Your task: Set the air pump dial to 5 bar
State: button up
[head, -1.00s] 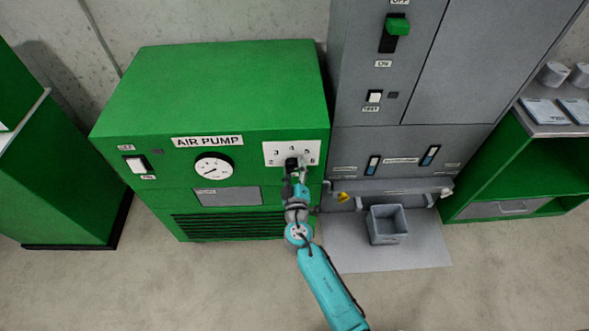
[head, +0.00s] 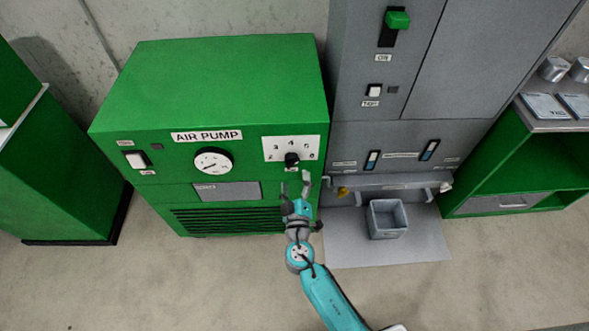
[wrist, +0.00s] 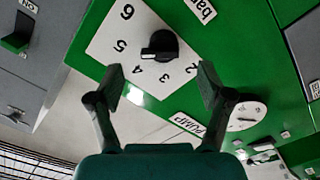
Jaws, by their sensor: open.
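The air pump dial is a black knob (head: 292,159) on a white number plate (head: 269,144), at the front right of the green air pump (head: 215,85). In the wrist view the knob (wrist: 160,46) has a white mark on its left end. The mark points left, toward the gap between 4 and 5; the angled view does not show exactly where. My gripper (head: 295,183) is open and empty, apart from the knob and in front of it. In the wrist view its fingers (wrist: 161,82) are spread, with the knob beyond them.
A round gauge (head: 213,161) and a white switch (head: 136,160) are on the pump's front, left of the dial. A grey cabinet (head: 400,150) stands close on the right. A grey bin (head: 387,219) is below it. The floor in front of the pump is clear.

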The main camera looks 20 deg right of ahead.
jog(key=shift+v, duration=2.65)
jog(key=s+d+f+g+y, duration=0.1)
jog(key=s+f+g+y, duration=0.1)
jog(key=s, duration=1)
jog(key=s+d+f+g+y, duration=0.2)
jog(key=s+f+y, duration=0.1)
jog(key=s, duration=0.8)
jog(key=s+r+m+t, duration=0.1)
jog(key=s+r+m, duration=0.4)
jog(key=s+r, duration=1)
jog(key=shift+s+d+r+m, duration=0.35)
jog(key=shift+d+r+m, duration=0.05)
jog(key=shift+r, duration=0.2)
